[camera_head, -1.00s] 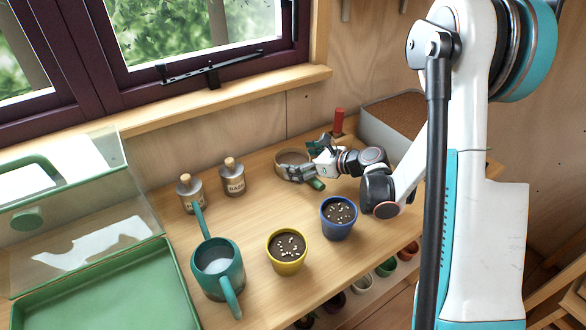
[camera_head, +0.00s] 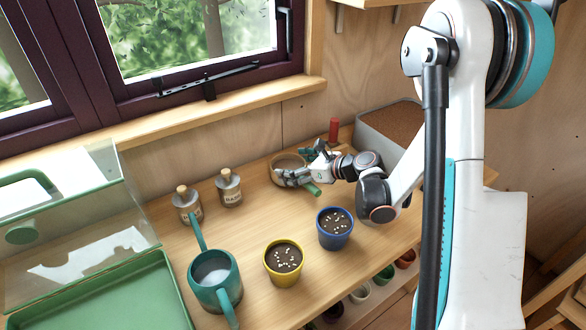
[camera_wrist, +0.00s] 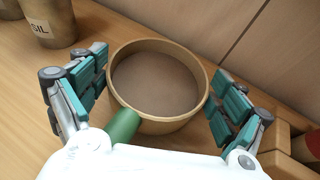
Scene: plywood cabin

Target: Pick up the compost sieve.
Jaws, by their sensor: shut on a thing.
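The compost sieve (camera_wrist: 172,126) is a round pan with a tan rim, a grey-brown mesh floor and a green handle (camera_wrist: 124,126). It stands near the back wall on the bench in the head view (camera_head: 276,182). My gripper (camera_wrist: 160,70) is shut on the sieve, one finger group on each side of its rim, with the handle pointing back toward my palm. In the head view my gripper (camera_head: 297,164) reaches in from the right and partly covers the sieve. The sieve looks level; I cannot tell whether it touches the bench.
Two corked bottles (camera_head: 229,188) stand left of the sieve. A blue pot (camera_head: 335,230), a yellow pot (camera_head: 283,265) and a teal watering can (camera_head: 216,280) stand in front. A soil box (camera_head: 375,141) and a red-handled tool (camera_head: 334,130) are behind my wrist. A green tray (camera_head: 110,300) lies left.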

